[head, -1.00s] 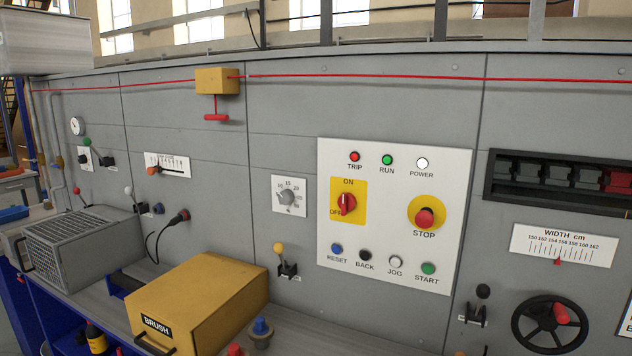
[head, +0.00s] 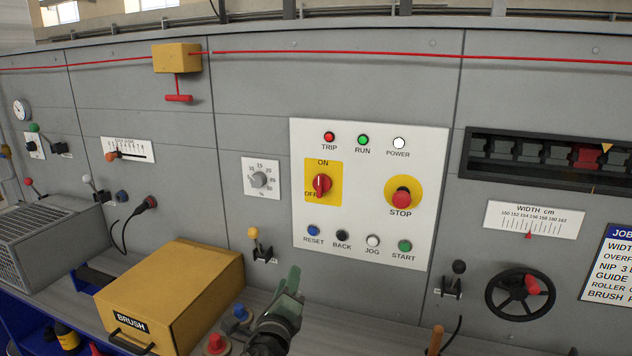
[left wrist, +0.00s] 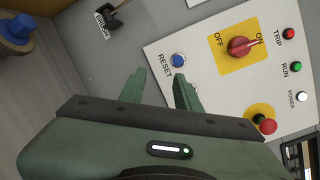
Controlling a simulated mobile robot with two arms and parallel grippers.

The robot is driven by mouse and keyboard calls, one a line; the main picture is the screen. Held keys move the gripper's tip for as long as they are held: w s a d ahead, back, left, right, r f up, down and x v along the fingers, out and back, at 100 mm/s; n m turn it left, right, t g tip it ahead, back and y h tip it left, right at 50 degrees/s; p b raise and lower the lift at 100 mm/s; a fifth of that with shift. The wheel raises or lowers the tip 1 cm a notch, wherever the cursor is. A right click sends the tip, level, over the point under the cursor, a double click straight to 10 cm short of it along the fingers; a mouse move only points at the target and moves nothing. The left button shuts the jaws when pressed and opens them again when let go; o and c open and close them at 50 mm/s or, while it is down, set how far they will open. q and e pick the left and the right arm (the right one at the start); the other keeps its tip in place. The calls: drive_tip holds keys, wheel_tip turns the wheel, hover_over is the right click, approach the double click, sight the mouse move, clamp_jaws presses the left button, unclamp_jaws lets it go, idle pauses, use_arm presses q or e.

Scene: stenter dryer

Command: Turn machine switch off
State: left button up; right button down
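The machine switch is a red rotary knob (head: 321,185) on a yellow plate marked ON above and OFF at lower left. It sits on a white control panel (head: 365,262). Its handle stands about upright, toward ON. In the left wrist view the knob (left wrist: 240,46) also points toward ON. My left gripper (head: 288,287) is below the panel's lower left edge, apart from the switch. In the left wrist view my left gripper (left wrist: 160,73) has its two green fingers spread with nothing between them. My right gripper is not in view.
The red STOP button (head: 401,198) is right of the switch. RESET (head: 313,230), BACK, JOG and START buttons line the panel's bottom. A yellow-knobbed lever (head: 254,235) sticks out left of the panel. A yellow BRUSH box (head: 175,290) stands on the ledge.

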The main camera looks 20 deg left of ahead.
sight(319, 178)
use_arm(q)
drive_tip(key=w+r+m+t+h, duration=0.1)
drive_tip(key=w+r+m, duration=0.3)
drive_tip(key=r, duration=0.2)
drive_tip(key=w+d+r+m+t+h, duration=0.1)
drive_tip(key=w+r+m+t, duration=0.1)
drive_tip(key=w+r+m, duration=0.2)
drive_tip(key=w+d+r+m+t+h+p, duration=0.1)
drive_tip(key=w+r+m, duration=0.3)
drive_tip(key=r, duration=0.4)
drive_tip(key=shift+w+d+r+m+t+h, duration=0.15)
drive_tip(key=shift+w+m+t+h, duration=0.35)
drive_tip(key=shift+m, duration=0.4)
drive_tip(key=shift+w+r, duration=0.25)
drive_tip(key=shift+w, duration=0.25)
clamp_jaws()
